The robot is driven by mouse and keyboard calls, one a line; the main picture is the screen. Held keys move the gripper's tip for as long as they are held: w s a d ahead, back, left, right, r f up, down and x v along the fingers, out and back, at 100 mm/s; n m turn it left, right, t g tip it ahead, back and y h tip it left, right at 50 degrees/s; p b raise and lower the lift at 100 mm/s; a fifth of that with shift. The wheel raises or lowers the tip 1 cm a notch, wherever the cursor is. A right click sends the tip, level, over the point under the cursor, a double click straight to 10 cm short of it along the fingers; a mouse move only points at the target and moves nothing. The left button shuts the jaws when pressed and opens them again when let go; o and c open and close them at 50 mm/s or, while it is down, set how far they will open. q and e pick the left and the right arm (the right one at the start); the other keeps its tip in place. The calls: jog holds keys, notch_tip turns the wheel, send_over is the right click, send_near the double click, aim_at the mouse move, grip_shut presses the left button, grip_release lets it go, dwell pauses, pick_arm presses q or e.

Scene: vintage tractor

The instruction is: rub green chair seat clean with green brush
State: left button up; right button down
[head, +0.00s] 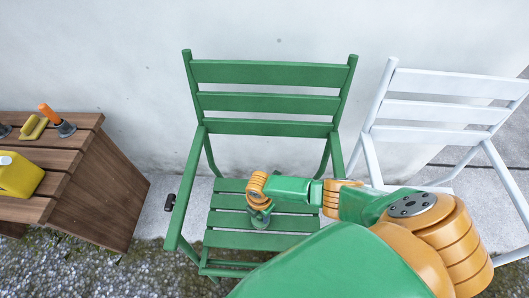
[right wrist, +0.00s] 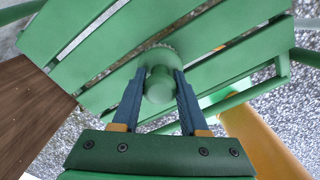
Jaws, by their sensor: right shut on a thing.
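The green chair seat (head: 257,241) is made of slats with gaps between them, below a green slatted backrest. The seat slats also fill much of the right wrist view (right wrist: 225,45). My right gripper (head: 260,207) is over the middle of the seat. In the right wrist view its two blue fingers are shut on the handle of the green brush (right wrist: 158,86), one on each side. The brush head is down at the slats and appears to touch them; the gripper hides most of the brush in the head view. I cannot make out dirt on the seat. My left gripper is not in view.
A wooden slatted bench (head: 105,190) at the left holds an orange-handled brush (head: 58,122), yellow sponges (head: 33,128) and a yellow container (head: 18,174). The green chair's armrests (head: 184,190) flank the seat. A white chair (head: 440,110) stands close on the right. A wall is behind.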

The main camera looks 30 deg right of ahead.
jog(key=shift+s+d+r+p, duration=0.1)
jog(key=shift+s+d+p, duration=0.25)
jog(key=shift+d+p, duration=0.25)
jog(key=shift+s+d, duration=0.1)
jog(key=shift+d, duration=0.15)
jog(key=shift+w+a+f+b, duration=0.25)
jog(key=shift+w+a+b, duration=0.1)
jog(key=shift+a+b, duration=0.2)
jog(key=shift+a, duration=0.35)
jog(key=shift+w+r, duration=0.1)
jog(key=shift+r, duration=0.05)
